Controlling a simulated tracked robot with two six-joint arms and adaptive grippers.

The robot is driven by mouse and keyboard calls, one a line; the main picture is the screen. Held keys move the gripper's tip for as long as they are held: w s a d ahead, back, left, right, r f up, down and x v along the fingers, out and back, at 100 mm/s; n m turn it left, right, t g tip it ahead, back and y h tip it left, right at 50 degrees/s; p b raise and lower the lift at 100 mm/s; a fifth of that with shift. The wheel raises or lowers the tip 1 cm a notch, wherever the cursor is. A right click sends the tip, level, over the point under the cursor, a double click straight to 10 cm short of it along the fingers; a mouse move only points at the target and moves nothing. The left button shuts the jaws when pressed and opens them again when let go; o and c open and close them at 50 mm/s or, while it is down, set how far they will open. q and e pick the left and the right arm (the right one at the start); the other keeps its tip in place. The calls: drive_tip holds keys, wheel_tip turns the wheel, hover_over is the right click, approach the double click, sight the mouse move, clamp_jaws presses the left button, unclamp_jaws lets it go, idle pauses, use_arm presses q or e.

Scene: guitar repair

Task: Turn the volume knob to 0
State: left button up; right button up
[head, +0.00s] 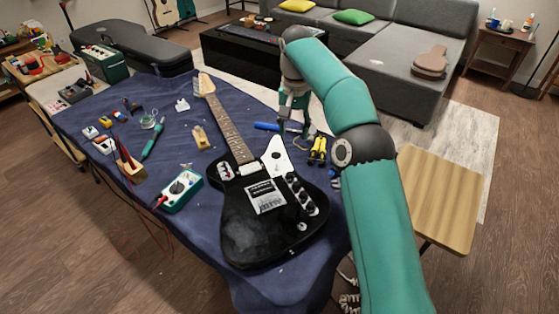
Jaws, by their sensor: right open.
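A black electric guitar (240,225) with a white pickguard lies face up on the blue cloth, its neck pointing to the far left. Several dark control knobs (298,193) stand in a row on its right side; I cannot tell which is the volume knob or read its setting. My right gripper (296,130) is open and points down beyond the guitar body, by the blue-handled tool. It is apart from the knobs. My left gripper is not in view.
A blue-handled tool (267,127) and yellow-black pliers (318,150) lie near the right gripper. A teal multimeter (181,190) sits left of the guitar. Small parts and tools cover the cloth's left side. A wooden stool (440,200) stands right of my right arm.

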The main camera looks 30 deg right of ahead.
drive_tip(key=b, duration=0.3)
hover_over(290, 174)
wheel_tip(290, 174, down, 9)
drive_tip(key=shift+w+f, duration=0.1)
drive_tip(key=shift+w, duration=0.05)
wheel_tip(290, 174, down, 8)
drive_tip(key=shift+r, duration=0.2)
